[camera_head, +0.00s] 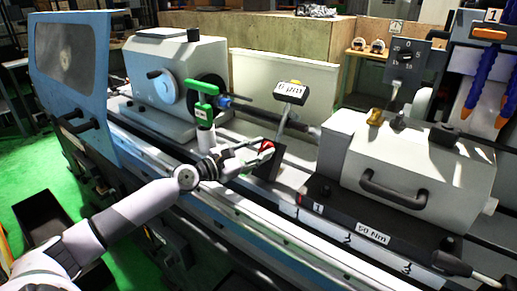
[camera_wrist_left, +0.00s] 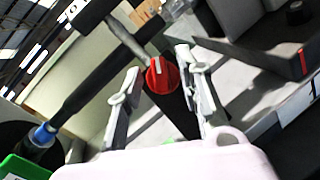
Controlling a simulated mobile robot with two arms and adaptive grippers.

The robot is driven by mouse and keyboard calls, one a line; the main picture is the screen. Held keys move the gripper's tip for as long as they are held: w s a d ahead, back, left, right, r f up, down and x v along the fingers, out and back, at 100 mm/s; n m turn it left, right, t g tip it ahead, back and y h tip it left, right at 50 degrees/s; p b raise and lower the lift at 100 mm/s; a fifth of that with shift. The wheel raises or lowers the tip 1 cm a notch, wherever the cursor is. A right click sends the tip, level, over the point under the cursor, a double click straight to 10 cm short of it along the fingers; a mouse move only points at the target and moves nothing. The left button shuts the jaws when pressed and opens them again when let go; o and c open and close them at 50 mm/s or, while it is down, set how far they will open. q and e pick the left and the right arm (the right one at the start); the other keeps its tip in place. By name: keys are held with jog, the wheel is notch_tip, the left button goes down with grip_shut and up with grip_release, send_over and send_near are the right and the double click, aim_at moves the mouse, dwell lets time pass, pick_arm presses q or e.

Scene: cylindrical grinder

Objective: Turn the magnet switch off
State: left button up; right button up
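The magnet switch is a red round knob (camera_head: 266,146) with a pale pointer line. It sits on a dark magnetic base (camera_head: 273,168) that stands on the machine bed and carries a gauge (camera_head: 290,92) on a rod. My left gripper (camera_head: 255,151) comes in from the left and reaches the knob. In the left wrist view the red knob (camera_wrist_left: 162,75) lies between the two spread fingers of the left gripper (camera_wrist_left: 160,82). Gaps show on both sides, so the fingers straddle it open. Contact cannot be told. My right gripper is not in view.
A green-handled item (camera_head: 203,103) stands close to the left of my gripper. A headstock (camera_head: 177,75) is at the left and a tailstock housing (camera_head: 410,160) with a black handle at the right. A dark bar (camera_wrist_left: 95,88) passes near the gripper.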

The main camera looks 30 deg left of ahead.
pick_arm(q)
jog(key=shift+c, duration=0.5)
jog(key=shift+r, duration=0.15)
jog(key=c, duration=0.7)
jog(key=shift+a, duration=0.1)
jog(key=shift+r, duration=0.1)
jog(key=n+y+p, duration=0.1)
jog(key=n+p, duration=0.1)
jog(key=p, duration=0.1)
jog(key=n+t+y+p, duration=0.1)
jog(key=n+p, duration=0.1)
jog(key=p, duration=0.1)
jog(key=n+y+p, duration=0.2)
jog(key=p, duration=0.2)
jog(key=shift+d+t, duration=0.3)
jog(key=shift+d+f+n+y+p, duration=0.1)
jog(key=shift+f+n+y+p, duration=0.1)
jog(key=shift+n+y+p, duration=1.15)
jog(key=shift+n+h, duration=0.25)
jog(key=shift+h, duration=0.2)
jog(key=shift+s+f, duration=0.1)
